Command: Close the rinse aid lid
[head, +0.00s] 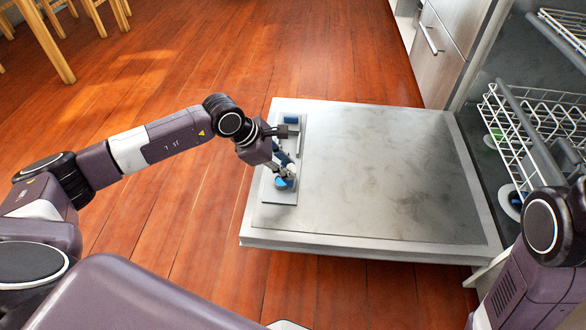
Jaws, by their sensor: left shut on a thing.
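The open dishwasher door (390,175) lies flat, with a grey dispenser panel (275,205) along its left part. A round blue rinse aid lid (284,184) is at the near end of this panel. My left gripper (287,171) reaches down over the panel from the left, shut with its fingertips at the blue lid. The fingers hide part of the lid, and I cannot tell how far it is tilted. My right arm shows at the right edge, but its gripper is outside the view.
A second blue part (291,119) sits at the panel's far end. White wire racks (525,125) with some dishes stand in the dishwasher at the right. A drawer front (440,45) is behind. Wooden chair legs (45,40) stand far left. The door's middle is clear.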

